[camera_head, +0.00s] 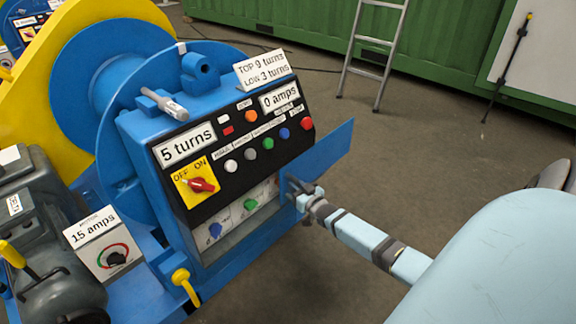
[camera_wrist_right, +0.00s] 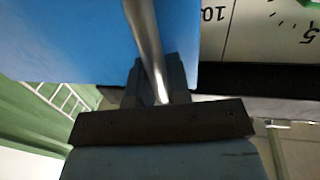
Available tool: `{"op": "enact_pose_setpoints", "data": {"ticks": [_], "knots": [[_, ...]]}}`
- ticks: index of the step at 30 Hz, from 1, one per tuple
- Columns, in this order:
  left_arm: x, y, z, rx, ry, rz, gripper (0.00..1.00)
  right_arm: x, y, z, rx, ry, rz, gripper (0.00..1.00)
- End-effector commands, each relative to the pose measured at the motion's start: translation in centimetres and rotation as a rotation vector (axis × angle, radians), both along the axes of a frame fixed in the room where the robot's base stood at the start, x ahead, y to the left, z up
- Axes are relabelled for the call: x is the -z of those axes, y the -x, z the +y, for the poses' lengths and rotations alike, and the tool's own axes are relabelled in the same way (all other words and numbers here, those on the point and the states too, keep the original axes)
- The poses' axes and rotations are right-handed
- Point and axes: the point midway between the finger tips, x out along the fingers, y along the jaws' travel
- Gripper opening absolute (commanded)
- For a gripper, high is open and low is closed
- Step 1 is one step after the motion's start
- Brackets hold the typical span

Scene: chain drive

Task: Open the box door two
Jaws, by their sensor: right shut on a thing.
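The blue control box (camera_head: 165,128) stands at the left centre in the head view. A blue door panel (camera_head: 328,148) sticks out to the right from its lower front, standing open. The compartment beside it is exposed, with a blue knob (camera_head: 215,230) and a green knob (camera_head: 250,204) inside. My right gripper (camera_head: 296,190) is at the compartment's right side, by the door. In the right wrist view, its fingers (camera_wrist_right: 155,85) are shut on a curved metal handle (camera_wrist_right: 146,35), with the blue door surface (camera_wrist_right: 70,40) behind. My left gripper is not in view.
Above the compartment is a black panel with colored buttons and a red switch (camera_head: 201,185). A yellow lever (camera_head: 185,286) stands at the lower front. A grey motor (camera_head: 50,230) is at left.

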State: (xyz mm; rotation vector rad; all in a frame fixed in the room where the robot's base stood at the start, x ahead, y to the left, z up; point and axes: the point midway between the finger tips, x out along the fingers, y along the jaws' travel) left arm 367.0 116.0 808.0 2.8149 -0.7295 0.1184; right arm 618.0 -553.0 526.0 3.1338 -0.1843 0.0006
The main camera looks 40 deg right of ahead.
Motion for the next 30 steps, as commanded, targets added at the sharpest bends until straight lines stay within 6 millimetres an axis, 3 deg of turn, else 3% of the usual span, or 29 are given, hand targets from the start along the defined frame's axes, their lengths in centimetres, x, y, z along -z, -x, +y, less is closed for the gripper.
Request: {"op": "enact_pose_setpoints", "data": {"ticks": [9,15,21,30], "knots": [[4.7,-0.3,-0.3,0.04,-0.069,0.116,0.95,0.6,-0.6,-8.7,0.003,0.006,0.003,0.0],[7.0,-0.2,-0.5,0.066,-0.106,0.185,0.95,0.4,-0.9,-12.6,0.002,0.004,0.002,0.0],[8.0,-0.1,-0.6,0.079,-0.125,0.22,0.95,0.3,-1.1,-14.4,0.002,0.002,0.002,0.0],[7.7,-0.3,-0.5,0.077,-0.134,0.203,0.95,0.2,-1.1,-14.9,0.001,-0.001,0.003,0.0]]}}
